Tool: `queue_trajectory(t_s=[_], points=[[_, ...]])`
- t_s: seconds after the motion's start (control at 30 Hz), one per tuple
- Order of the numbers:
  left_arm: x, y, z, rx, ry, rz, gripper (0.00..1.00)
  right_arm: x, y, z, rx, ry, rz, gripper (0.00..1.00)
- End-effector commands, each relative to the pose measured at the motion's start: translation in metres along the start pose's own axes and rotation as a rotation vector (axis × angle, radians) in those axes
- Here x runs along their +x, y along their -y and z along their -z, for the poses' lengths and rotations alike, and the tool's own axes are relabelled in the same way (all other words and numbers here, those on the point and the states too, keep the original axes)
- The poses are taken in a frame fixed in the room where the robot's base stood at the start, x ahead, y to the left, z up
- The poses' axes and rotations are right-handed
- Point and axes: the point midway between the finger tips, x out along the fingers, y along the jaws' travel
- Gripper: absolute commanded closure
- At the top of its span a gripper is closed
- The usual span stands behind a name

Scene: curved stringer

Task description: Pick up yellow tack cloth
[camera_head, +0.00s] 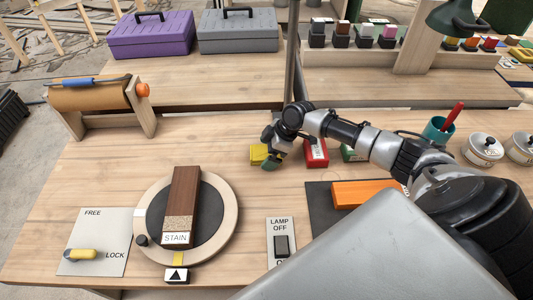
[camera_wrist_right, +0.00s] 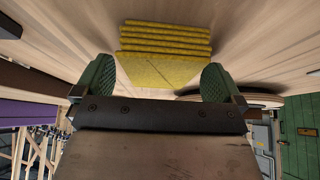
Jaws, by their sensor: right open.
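The yellow tack cloth (camera_head: 258,153) is a small folded stack on the wooden bench, left of my right gripper in the head view. In the right wrist view the folded yellow cloth (camera_wrist_right: 165,52) shows its stacked layers, just beyond and between the fingers. My right gripper (camera_head: 270,158) is at the cloth with its green pads apart; it also shows in the wrist view (camera_wrist_right: 158,82). I cannot tell whether the pads touch the cloth. My left gripper is not in view.
A red box (camera_head: 316,153) and a green box (camera_head: 353,152) stand right of the gripper. A turntable (camera_head: 228,222) with a wooden piece is in front left. A lamp switch plate (camera_head: 281,240) and an orange block (camera_head: 364,193) lie nearer. Bench left of the cloth is clear.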

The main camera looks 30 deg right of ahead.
Motion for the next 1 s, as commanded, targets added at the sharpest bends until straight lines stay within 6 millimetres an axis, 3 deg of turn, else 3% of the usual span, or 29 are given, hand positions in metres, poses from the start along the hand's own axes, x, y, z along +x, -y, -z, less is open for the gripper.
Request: queue_trajectory(t_s=[0.43, 0.8, 1.0], points=[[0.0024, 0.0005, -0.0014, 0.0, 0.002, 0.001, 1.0, 0.0029, 0.0004, -0.0018, 0.0, 0.0, 0.001, 0.01], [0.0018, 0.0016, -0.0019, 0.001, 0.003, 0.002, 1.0, 0.0021, 0.0003, -0.0014, 0.0, 0.0, 0.001, 0.56], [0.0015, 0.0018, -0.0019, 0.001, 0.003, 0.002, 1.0, 0.0016, 0.0002, -0.0012, 0.0, 0.0, 0.001, 0.58]])
